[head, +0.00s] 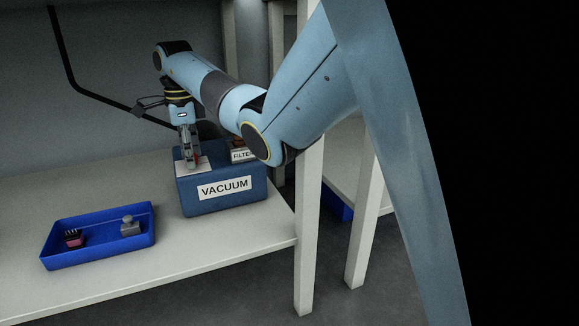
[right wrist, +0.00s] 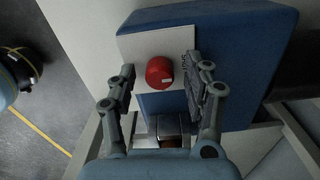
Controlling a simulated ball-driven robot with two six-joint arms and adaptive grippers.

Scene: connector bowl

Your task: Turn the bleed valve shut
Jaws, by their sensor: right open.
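The blue vacuum box (head: 222,196), labelled VACUUM, stands near the right end of the table. In the right wrist view, a round red knob (right wrist: 160,72), which looks like the bleed valve, sits on a white plate (right wrist: 140,44) on the blue box. My right gripper (head: 190,163) points down over the left part of the box top. Its two fingers are apart, one on each side of the red knob in the right wrist view. I cannot tell whether they touch it. In the head view the knob is hidden at the gripper. My left gripper is out of view.
A block labelled FILTER (head: 241,154) stands at the back right of the box, close to my right arm. A blue tray (head: 98,258) with a dark-and-pink part (head: 73,239) and a grey part (head: 130,226) lies at the front left. The table between is clear.

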